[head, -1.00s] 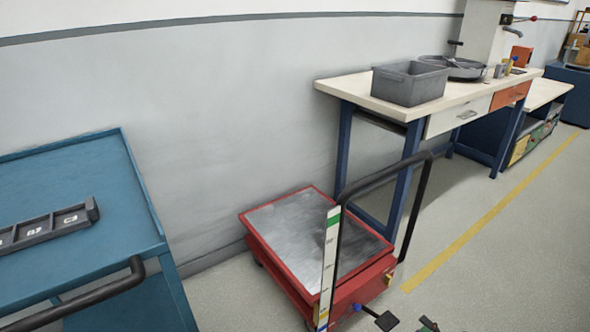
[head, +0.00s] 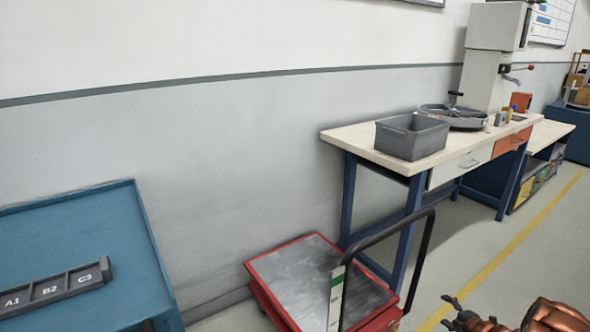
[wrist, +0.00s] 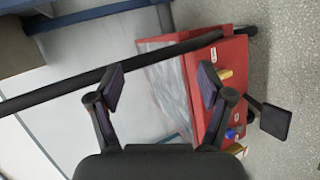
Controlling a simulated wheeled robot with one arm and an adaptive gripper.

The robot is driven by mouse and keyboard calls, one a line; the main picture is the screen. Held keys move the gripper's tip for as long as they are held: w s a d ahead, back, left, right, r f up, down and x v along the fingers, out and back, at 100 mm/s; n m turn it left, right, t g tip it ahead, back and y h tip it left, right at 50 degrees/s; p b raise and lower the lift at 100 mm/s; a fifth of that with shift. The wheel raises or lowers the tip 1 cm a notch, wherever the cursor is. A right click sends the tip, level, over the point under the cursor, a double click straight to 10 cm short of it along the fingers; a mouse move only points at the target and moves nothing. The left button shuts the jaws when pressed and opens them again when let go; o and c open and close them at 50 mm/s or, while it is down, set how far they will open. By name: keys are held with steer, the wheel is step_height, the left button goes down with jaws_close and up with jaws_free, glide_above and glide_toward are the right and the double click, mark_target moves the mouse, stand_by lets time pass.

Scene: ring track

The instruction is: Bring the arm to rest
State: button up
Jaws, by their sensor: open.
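My gripper (wrist: 161,88) is open and empty in the wrist view, its two dark fingers spread apart. Behind it in that view are the red lift cart (wrist: 222,85) and its dark handle bar (wrist: 120,72), with nothing between the fingertips that I can see them touching. In the head view the gripper (head: 462,312) shows at the bottom edge, right of the red cart (head: 320,265), with part of my copper-coloured arm beside it.
A blue trolley (head: 150,235) with a labelled grey rack (head: 50,290) stands at left. A workbench (head: 345,138) with a grey bin (head: 412,138) and a round fixture (head: 455,117) stands along the wall. The floor around the yellow line (head: 500,255) is clear.

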steer(key=w+a+r+m+g+h+p, duration=0.1)
steer(key=w+r+m+h+p, duration=0.15)
steer(key=r, duration=0.85)
steer(key=w+a+r+m+g+h+p, duration=0.1)
steer(key=r+m+g+h+p, duration=0.15)
steer(key=r, duration=0.85)
steer(key=s+a+r+m+g+h+p, duration=0.1)
steer(key=s+a+r+m+p, duration=0.25)
steer(key=r, duration=0.35)
steer(key=s+a+r+m+g+p, duration=0.2)
steer(key=s+a+r, duration=0.25)
steer(key=r, duration=0.35)
steer(key=s+a+r+m+g+y+p, duration=0.1)
steer(key=s+a+r, duration=0.5)
steer(key=s, duration=0.8)
steer(key=s+a+r+m+g+y+p, duration=0.1)
steer(key=s+a+r+m+g+p, duration=0.3)
steer(key=s+a, duration=0.8)
steer(key=s+a+r+m+g+y+p, duration=0.1)
steer(key=s+a+r+m+g+p, duration=0.2)
steer(key=s, duration=1.4)
steer(key=a+r+m+p, duration=0.1)
steer(key=a+r+p, duration=0.2)
steer(key=a+r, duration=0.3)
steer(key=shift+r+y, duration=0.15)
steer(key=shift+y, duration=0.15)
